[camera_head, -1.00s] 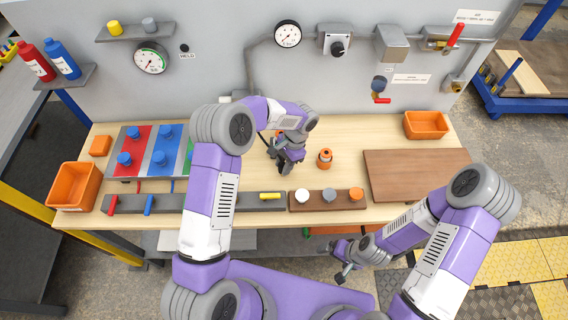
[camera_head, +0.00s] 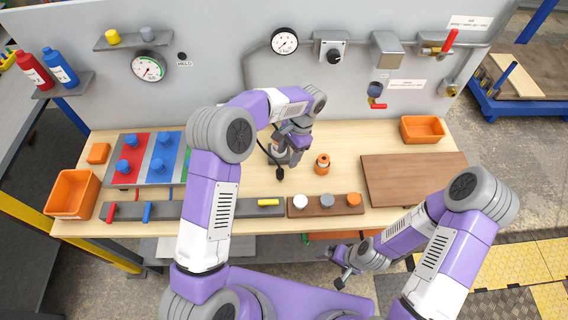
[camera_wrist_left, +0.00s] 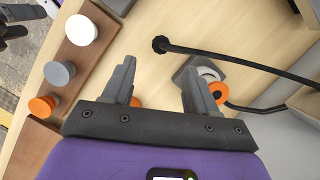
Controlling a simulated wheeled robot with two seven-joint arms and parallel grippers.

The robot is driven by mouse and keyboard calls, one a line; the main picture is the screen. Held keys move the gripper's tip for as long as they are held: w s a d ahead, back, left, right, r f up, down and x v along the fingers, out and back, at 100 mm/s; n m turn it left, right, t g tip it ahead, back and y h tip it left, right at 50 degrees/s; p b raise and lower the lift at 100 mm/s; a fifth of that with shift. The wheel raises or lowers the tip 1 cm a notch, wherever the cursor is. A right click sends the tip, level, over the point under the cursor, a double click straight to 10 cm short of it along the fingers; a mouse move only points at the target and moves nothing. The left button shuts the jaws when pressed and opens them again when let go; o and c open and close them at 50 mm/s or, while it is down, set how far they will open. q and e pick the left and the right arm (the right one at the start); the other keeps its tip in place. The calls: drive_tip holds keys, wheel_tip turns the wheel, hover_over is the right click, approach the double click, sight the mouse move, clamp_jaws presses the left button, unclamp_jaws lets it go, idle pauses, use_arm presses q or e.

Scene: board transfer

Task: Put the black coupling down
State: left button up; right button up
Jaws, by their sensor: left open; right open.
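The black coupling (camera_head: 280,174), on the end of a black cable, appears to lie on the wooden bench top (camera_head: 245,172). In the left wrist view the coupling (camera_wrist_left: 160,45) shows just beyond my left fingertips, apart from them. My left gripper (camera_head: 301,155) is open and empty, to the upper right of the coupling in the head view. Its two spread fingers show in the left wrist view (camera_wrist_left: 157,70), with bare wood between them. My right gripper (camera_head: 340,270) is open and empty in front of the bench.
A grey fitting with a white ring (camera_wrist_left: 208,73) and orange part stands behind my left finger. An orange-and-dark piece (camera_head: 322,164) stands right of my left gripper. A brown strip (camera_head: 313,209) carries three knobs. A brown board (camera_head: 412,180) and orange bins (camera_head: 423,129) lie around.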

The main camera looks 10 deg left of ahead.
use_arm(q)
drive_tip(key=shift+v, duration=1.9)
